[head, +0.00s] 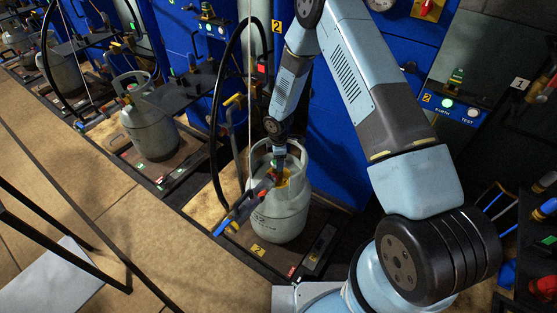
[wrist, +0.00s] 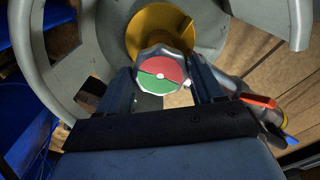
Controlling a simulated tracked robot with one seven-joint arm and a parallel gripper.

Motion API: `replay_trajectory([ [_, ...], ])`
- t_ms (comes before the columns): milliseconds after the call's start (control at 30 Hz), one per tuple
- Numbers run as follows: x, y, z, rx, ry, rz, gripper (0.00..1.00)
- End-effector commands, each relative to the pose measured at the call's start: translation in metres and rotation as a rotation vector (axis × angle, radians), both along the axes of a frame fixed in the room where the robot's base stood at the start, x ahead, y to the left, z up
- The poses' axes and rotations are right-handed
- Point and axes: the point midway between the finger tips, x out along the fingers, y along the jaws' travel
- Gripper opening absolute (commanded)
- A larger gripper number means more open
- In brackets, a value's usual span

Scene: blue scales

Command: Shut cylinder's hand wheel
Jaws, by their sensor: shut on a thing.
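The grey gas cylinder (head: 278,216) stands upright on a low dark scale platform in the head view. Its collar (wrist: 55,62) curves around the valve in the wrist view. The hand wheel (wrist: 163,72) has a red and green top and sits in front of the yellow valve part (wrist: 190,35). My gripper (wrist: 163,88) is shut on the hand wheel, with one dark finger on each side of it. In the head view my gripper (head: 277,165) reaches down inside the collar, and the arm partly hides the wheel.
A filling hose with a blue and red handle (head: 238,213) is at the cylinder's left side, close to my gripper. Blue scale cabinets (head: 335,150) stand behind. Another grey cylinder (head: 150,128) stands further left. The floor (head: 120,215) at the left is mostly clear.

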Motion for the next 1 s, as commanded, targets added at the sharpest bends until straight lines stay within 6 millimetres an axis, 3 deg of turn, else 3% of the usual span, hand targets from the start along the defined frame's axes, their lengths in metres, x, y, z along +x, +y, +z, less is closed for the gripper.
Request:
replay_trajectory([
  [1000,0.0014,0.0022,0.0012,0.004,-0.004,-0.964,0.36],
])
